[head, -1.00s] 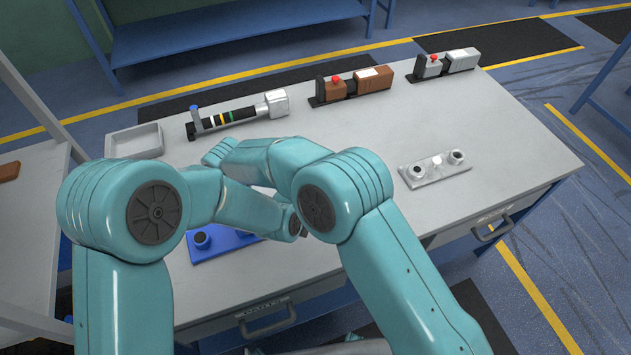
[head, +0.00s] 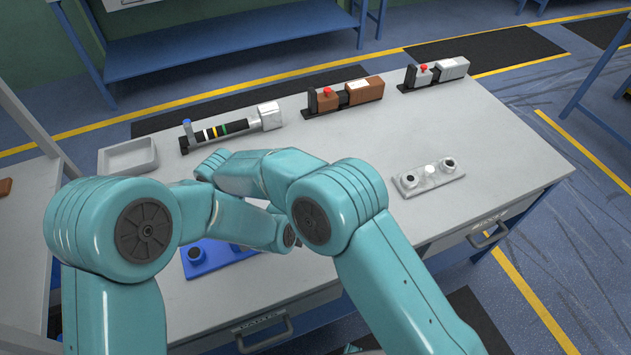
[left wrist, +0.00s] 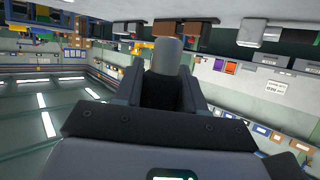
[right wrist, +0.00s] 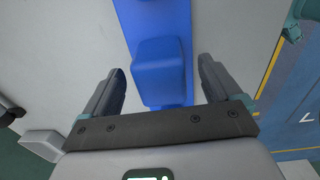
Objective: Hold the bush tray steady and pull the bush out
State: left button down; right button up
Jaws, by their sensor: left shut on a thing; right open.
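The blue tray (head: 215,262) lies on the near left of the bench, with a dark round socket (head: 197,254) at its left end; my arms cover much of it. My left gripper (left wrist: 167,85) is shut on a grey cylinder (left wrist: 168,55), whose rounded end sticks out past the fingers; I cannot tell from the head view where it is held. In the right wrist view, a raised blue block (right wrist: 161,70) stands on the blue tray. My right gripper (right wrist: 162,90) is open, its fingers apart on both sides of the block's near end.
A pale tray (head: 430,177) with dark round sockets lies on the bench's right. A rod fixture (head: 230,130), a brown unit (head: 345,96) and a grey unit (head: 437,73) line the back. A shallow grey bin (head: 128,156) stands at left. The bench's right middle is clear.

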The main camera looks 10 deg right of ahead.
pick_arm(q)
jog(key=shift+w+a+f+n, duration=0.15)
jog(key=shift+w+a+n, duration=0.15)
jog(key=shift+w+a, duration=0.25)
pick_arm(e)
notch_tip(320, 180, up, 11)
jog(key=shift+s+r, duration=0.15)
jog(key=shift+s, duration=0.05)
pick_arm(q)
jog(key=shift+s+y, duration=0.1)
jog(key=shift+y, duration=0.2)
jog(key=shift+s+a, duration=0.1)
jog(key=shift+a, duration=0.05)
